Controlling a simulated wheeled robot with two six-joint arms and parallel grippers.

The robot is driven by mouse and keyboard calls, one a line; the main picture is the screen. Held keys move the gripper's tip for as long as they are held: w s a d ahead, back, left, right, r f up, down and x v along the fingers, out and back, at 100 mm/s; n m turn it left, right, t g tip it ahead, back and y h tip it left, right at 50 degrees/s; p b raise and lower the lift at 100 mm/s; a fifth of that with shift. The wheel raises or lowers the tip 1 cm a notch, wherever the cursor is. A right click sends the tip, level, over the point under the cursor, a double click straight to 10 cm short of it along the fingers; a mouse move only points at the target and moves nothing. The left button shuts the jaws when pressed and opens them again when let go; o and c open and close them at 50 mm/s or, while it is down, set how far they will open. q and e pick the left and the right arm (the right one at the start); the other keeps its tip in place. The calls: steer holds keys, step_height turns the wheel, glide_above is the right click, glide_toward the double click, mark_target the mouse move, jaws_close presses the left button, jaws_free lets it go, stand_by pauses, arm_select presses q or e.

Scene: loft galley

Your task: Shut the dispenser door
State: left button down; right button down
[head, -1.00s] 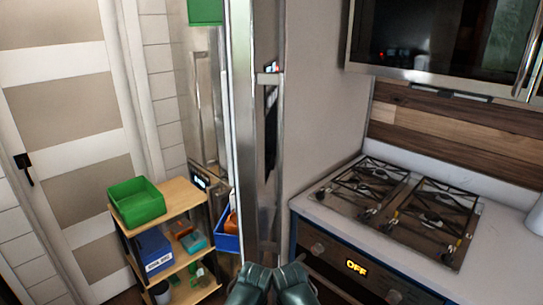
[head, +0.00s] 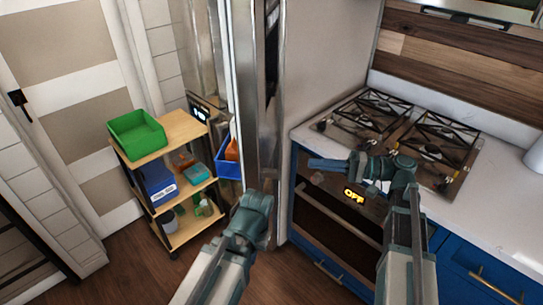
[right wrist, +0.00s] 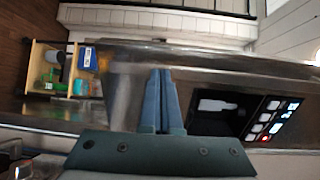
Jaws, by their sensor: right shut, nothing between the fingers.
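The dispenser door (head: 262,130) is a tall steel door, seen nearly edge-on in the head view and standing out toward me. A dark recess (head: 272,45) shows on its right-hand face. In the right wrist view, the steel door (right wrist: 225,63) carries the dark dispenser recess (right wrist: 212,108) beside lit buttons. My right gripper (head: 314,163) is to the right of the door, before the oven front. Its fingers are shut and empty, pointing toward the door; contact is unclear. My left gripper (head: 252,206) is low by the door's lower part, its fingers hidden.
A wooden shelf cart (head: 183,128) with a green bin (head: 138,134) stands left of the door. A blue bin (head: 228,165) with orange contents sits between cart and door. The stove (head: 400,130) and white counter (head: 485,195) are at the right. Bare floor (head: 145,262) lies in front of the cart.

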mark_target(260, 154)
steer(key=w+a, duration=0.1)
steer(key=a, duration=0.7)
steer(key=w+a, duration=0.1)
steer(key=a, duration=0.4)
steer(key=shift+w+r, duration=0.35)
steer(key=shift+r, duration=0.05)
steer(key=shift+a, duration=0.1)
